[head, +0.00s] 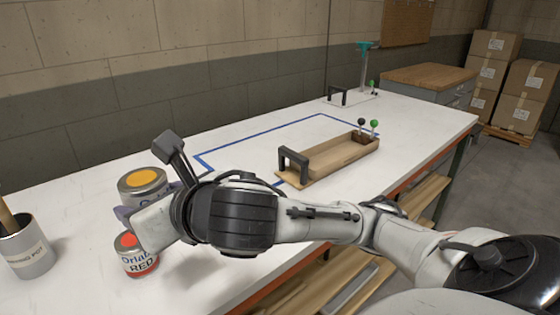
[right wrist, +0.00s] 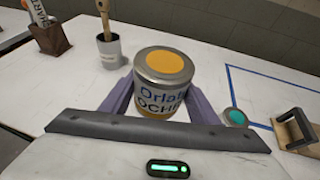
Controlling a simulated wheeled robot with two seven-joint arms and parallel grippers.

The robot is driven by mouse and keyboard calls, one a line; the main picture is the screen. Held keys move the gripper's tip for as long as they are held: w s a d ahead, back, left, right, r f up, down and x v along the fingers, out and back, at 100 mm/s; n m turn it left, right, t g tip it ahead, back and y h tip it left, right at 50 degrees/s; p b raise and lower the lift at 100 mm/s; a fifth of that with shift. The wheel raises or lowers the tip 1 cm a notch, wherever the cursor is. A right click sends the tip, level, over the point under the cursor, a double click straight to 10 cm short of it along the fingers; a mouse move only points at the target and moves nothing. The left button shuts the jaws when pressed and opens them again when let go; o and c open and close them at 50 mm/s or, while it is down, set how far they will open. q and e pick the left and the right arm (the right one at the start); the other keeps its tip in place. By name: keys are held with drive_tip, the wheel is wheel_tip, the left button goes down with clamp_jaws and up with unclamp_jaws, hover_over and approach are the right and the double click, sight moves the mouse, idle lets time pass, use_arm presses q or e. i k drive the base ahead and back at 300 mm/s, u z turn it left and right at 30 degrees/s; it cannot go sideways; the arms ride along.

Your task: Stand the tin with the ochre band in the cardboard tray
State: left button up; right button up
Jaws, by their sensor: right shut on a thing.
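The ochre tin (head: 142,184) has an orange-yellow lid and stands upright at the left of the white table. In the right wrist view the ochre tin (right wrist: 163,85) shows its printed label, with a finger against each side. My right gripper (right wrist: 155,98) is shut on it; in the head view my right gripper (head: 148,210) partly covers the tin's body. The tin's base is hidden, so I cannot tell whether it touches the table. I cannot surely make out a cardboard tray; a long tan, wood-like tray (head: 335,158) with a black handle lies mid-table. My left gripper is out of view.
A red tin (head: 137,257) stands close in front of my right gripper. A metal pot (head: 27,250) with a brush is at far left. A teal-lidded tin (right wrist: 235,117) sits near the blue tape outline (head: 262,135). A brown holder (right wrist: 53,40) is at the wrist view's upper left.

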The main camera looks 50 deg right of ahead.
sight(316, 167)
drive_tip(key=u, duration=2.1)
drive_tip(key=k, duration=1.65)
drive_tip(key=z, duration=2.1)
drive_tip(key=i, duration=0.5)
drive_tip(key=u, duration=0.1)
